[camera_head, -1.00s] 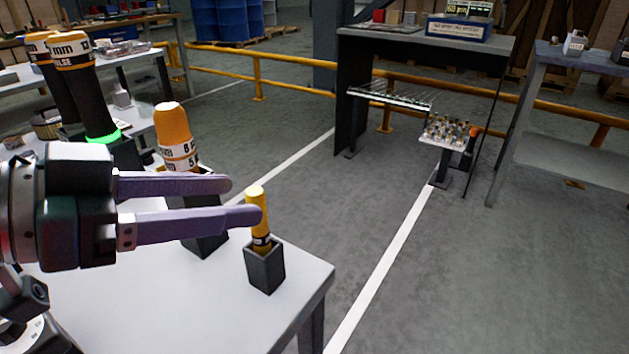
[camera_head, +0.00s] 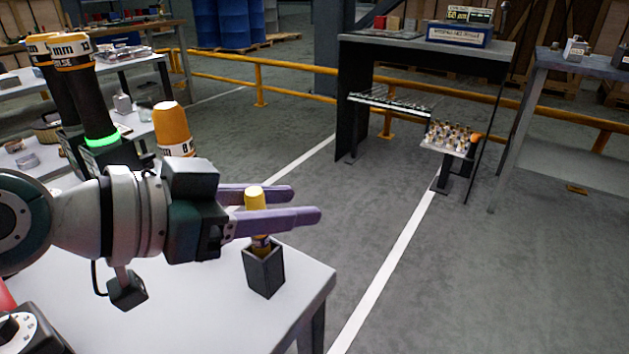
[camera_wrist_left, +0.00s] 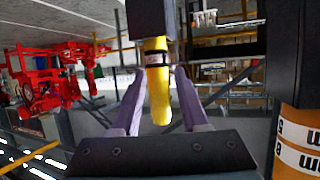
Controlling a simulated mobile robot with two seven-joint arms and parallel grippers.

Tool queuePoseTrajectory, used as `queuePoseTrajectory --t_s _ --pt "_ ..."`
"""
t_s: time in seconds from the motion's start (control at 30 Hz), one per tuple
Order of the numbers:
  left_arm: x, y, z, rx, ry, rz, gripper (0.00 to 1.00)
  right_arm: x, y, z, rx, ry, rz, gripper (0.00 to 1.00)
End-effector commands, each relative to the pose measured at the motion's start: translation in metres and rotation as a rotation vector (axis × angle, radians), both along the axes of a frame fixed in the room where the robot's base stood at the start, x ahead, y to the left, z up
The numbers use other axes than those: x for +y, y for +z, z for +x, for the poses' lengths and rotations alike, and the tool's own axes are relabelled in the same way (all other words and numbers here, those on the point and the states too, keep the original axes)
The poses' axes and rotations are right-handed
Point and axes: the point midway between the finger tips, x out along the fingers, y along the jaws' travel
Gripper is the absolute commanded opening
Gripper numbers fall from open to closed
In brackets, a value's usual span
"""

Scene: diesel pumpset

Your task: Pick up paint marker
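The yellow paint marker (camera_head: 256,200) stands upright in a small black square holder (camera_head: 264,272) on the white table. My left gripper (camera_head: 306,203) reaches in from the left, level, with one purple finger on each side of the marker. The near finger hides the marker's middle in the head view. In the left wrist view, the marker (camera_wrist_left: 158,85) lies between the two spread fingers, with small gaps beside it. The gripper is open. My right gripper is not in view.
A larger orange-capped object (camera_head: 173,130) stands behind my left wrist. The white table (camera_head: 215,325) ends just right of the holder. Farther right are open floor, a yellow railing (camera_head: 290,90) and a dark workbench (camera_head: 355,100).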

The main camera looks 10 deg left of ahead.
Motion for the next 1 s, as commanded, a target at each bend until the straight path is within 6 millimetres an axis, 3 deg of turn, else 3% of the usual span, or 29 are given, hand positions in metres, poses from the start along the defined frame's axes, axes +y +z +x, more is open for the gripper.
queuePoseTrajectory --t_s 0.07,0.37,0.77,1.0 --pt "0.000 0.000 0.000 0.000 0.000 0.000 0.34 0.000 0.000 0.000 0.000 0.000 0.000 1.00" --pt "0.000 0.000 0.000 0.000 0.000 0.000 0.00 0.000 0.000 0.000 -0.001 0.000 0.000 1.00" --pt "0.000 0.001 0.000 0.000 0.000 0.000 0.00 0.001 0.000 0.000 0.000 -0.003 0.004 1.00" --pt "0.000 0.022 0.000 -0.004 -0.001 0.000 0.00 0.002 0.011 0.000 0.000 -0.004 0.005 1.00"
